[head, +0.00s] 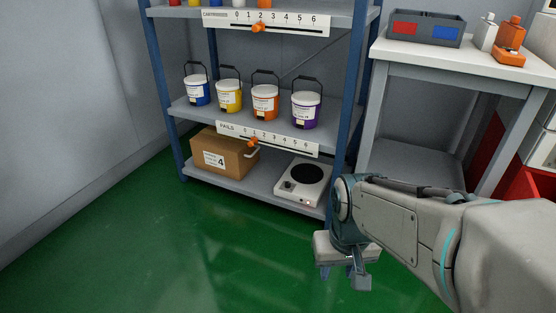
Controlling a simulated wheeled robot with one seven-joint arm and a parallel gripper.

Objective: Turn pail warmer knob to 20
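The pail warmer (283,199) is a white box with a round black hot plate (308,174) on top. It stands on the right of the lowest shelf. Its small dark knob (288,184) is on the front left part; its pointer and any numbers are too small to read. My gripper (342,273) hangs pointing down over the green floor, in front of and to the right of the warmer. It is apart from the knob. Its fingers look spread with a gap between them, and nothing shows in them.
A cardboard box (222,163) marked 4 stands left of the warmer. Several pails (264,105) stand on the shelf above, with a slider scale (290,145) on its edge. A blue rack post (349,120) and a white table (440,55) are at right. Floor ahead is clear.

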